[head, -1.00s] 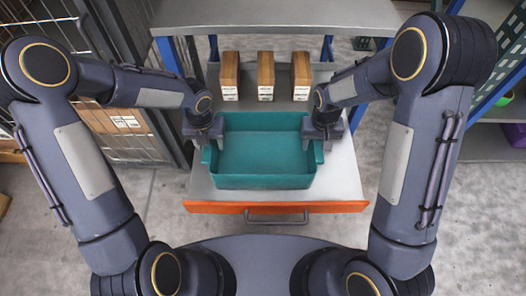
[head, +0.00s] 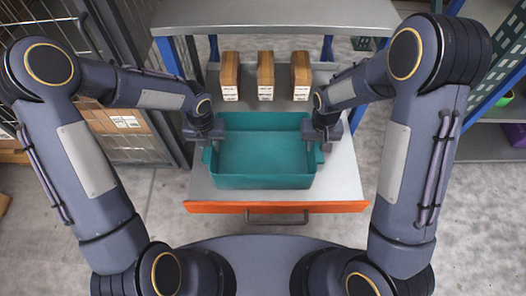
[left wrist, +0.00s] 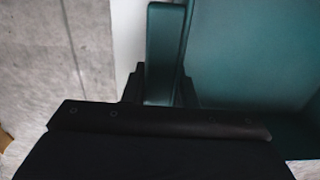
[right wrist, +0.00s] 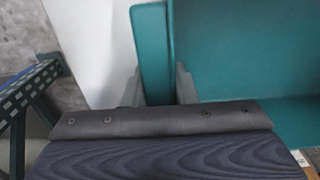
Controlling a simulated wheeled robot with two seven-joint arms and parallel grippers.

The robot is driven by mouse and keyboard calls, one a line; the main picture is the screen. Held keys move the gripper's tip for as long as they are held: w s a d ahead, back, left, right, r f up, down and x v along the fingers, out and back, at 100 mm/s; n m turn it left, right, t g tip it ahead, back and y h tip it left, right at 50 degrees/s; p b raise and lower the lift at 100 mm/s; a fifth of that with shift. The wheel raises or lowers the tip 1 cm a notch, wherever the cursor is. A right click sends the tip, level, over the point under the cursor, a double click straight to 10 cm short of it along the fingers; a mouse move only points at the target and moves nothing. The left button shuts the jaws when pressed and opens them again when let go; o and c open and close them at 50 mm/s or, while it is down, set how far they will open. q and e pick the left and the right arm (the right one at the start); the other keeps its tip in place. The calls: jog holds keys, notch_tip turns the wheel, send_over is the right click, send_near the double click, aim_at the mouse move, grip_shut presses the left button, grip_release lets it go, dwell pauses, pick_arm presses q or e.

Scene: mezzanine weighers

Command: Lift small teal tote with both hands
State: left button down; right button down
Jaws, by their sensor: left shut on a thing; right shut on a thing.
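The small teal tote (head: 262,182) is empty and upright over the light grey drawer surface in the head view. Whether its base touches that surface I cannot tell. My left gripper (head: 207,143) is shut on the tote's left side handle; the left wrist view shows the handle (left wrist: 164,50) between the fingers (left wrist: 160,88). My right gripper (head: 322,141) is shut on the right side handle; the right wrist view shows the handle (right wrist: 150,50) at the fingers (right wrist: 160,88), partly hidden by the gripper body.
The drawer (head: 338,180) is pulled out, with an orange front edge (head: 230,207) and a grey handle. Three brown boxes with white labels (head: 266,76) stand behind the tote. A grey shelf (head: 270,17) spans above them. Blue posts and a wire cage flank the sides.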

pick_arm(q)
jog(key=shift+r, duration=0.1)
pick_arm(e)
jog(key=shift+r, duration=0.1)
